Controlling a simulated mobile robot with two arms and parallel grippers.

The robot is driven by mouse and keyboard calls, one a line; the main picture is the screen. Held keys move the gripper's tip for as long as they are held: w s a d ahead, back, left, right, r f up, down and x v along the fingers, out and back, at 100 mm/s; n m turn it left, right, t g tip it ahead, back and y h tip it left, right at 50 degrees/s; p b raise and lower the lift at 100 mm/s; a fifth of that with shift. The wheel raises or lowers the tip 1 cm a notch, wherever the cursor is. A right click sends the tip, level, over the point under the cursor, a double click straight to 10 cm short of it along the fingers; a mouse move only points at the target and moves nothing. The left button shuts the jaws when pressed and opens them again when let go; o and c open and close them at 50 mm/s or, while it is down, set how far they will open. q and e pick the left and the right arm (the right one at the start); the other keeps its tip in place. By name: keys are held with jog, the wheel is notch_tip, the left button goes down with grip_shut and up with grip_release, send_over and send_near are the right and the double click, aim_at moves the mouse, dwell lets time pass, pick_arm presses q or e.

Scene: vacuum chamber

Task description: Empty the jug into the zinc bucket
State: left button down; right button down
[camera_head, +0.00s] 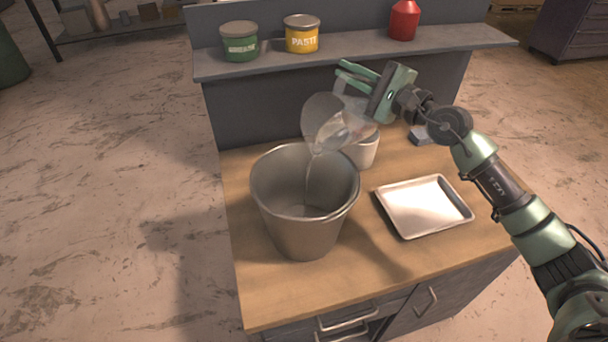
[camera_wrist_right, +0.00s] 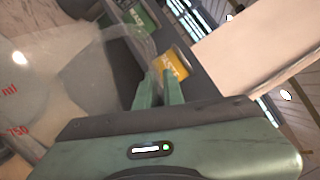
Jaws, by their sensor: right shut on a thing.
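The zinc bucket (camera_head: 303,222) stands upright on the wooden worktop. The clear jug (camera_head: 325,122) is tilted over its back right rim, with its mouth toward the bucket. A thin stream of clear liquid (camera_head: 313,175) runs from the jug down into the bucket. My right gripper (camera_head: 352,80) is shut on the jug's handle, to the right of and above the bucket. In the right wrist view the jug (camera_wrist_right: 75,75) fills the left side with red volume marks, and the fingers (camera_wrist_right: 160,92) are at its handle. My left gripper is not in view.
A white container (camera_head: 364,152) stands behind the bucket, partly hidden by the jug. A metal tray (camera_head: 424,207) lies to the right, with a small grey block (camera_head: 421,135) behind it. The shelf (camera_head: 360,48) holds a green tin (camera_head: 239,42), a yellow tin (camera_head: 302,36) and a red bottle (camera_head: 404,21).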

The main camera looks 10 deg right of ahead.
jog(key=shift+s+a+r+n+p, duration=0.3)
jog(key=shift+a+n+p, duration=0.1)
jog(key=shift+a+n, duration=0.1)
dwell(1.2)
jog(key=shift+s+a+r+n+p, duration=0.1)
jog(key=shift+s+a+n+p, duration=0.4)
jog(key=shift+a+p, duration=0.35)
jog(key=shift+s+a+n+p, duration=0.4)
jog(key=shift+a+n+p, duration=0.15)
jog(key=shift+p, duration=0.5)
dwell(0.6)
jog(key=shift+s+a+r+n+g+y+p, duration=0.15)
jog(key=shift+s+a+r+n+p, duration=0.15)
jog(key=shift+a+n+p, duration=0.15)
jog(key=shift+s+a+r+n+g+y+p, duration=0.15)
jog(key=shift+a+r+n+p, duration=0.2)
jog(key=shift+p, duration=0.15)
dwell(0.7)
jog(key=shift+s+a+r+n+p, duration=0.3)
jog(key=shift+s+a+n+p, duration=0.2)
jog(key=shift+a, duration=0.2)
